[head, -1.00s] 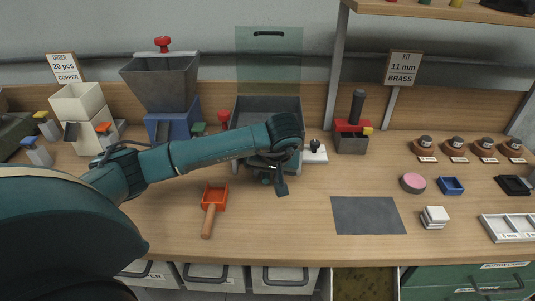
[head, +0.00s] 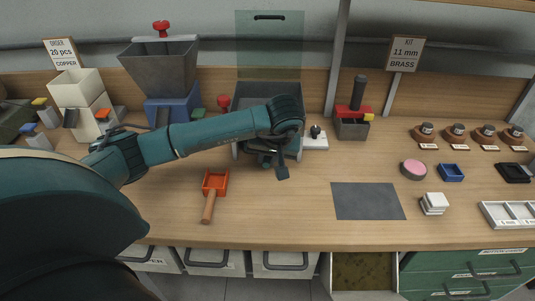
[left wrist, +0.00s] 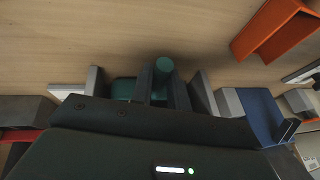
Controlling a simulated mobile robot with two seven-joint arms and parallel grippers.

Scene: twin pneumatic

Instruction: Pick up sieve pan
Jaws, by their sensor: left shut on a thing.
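My left gripper (head: 270,163) is at the front of a grey bin (head: 240,103) in the head view, its fingers partly hidden by the wrist. In the left wrist view the two dark fingers (left wrist: 163,85) are closed around a round green handle end (left wrist: 164,66). I take this for the handle of the sieve pan; the pan's body is hidden behind the gripper and wrist, and I cannot tell whether it is clear of its support. My right gripper is not in view.
An orange scoop (head: 215,183) with a wooden handle lies front left of the gripper. A blue-based hopper (head: 160,70) stands to the left. A small white block with a black knob (head: 315,131) is close on the right. A grey mat (head: 367,201) lies farther right.

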